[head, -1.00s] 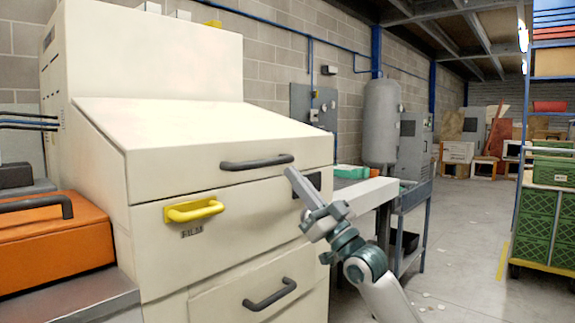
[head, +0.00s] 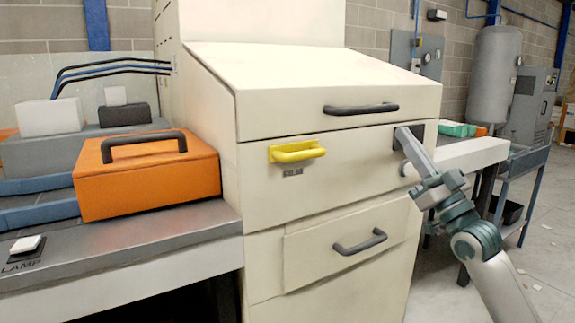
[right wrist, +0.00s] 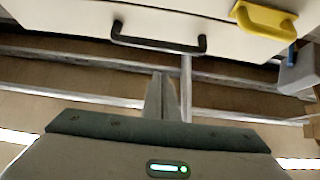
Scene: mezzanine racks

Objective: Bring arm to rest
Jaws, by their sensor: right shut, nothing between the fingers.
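My right gripper (head: 403,133) is in the head view at the right, in front of the cream machine (head: 215,150). It is shut and empty, its fingers pointing up and left across the dark panel (head: 416,128) on the machine's front. I cannot tell whether it touches the machine. In the right wrist view the shut fingers (right wrist: 161,95) show as one thin grey piece, with a dark handle (right wrist: 158,40) and the yellow handle (right wrist: 264,20) beyond. My left gripper is not in view.
The yellow handle (head: 297,151) and dark handles (head: 361,109) stick out from the machine. An orange box (head: 145,180) stands on a grey bench (head: 130,250) at left. A blue-framed cart (head: 520,185) and grey tank (head: 494,75) stand at right. Open floor (head: 550,250) shows at far right.

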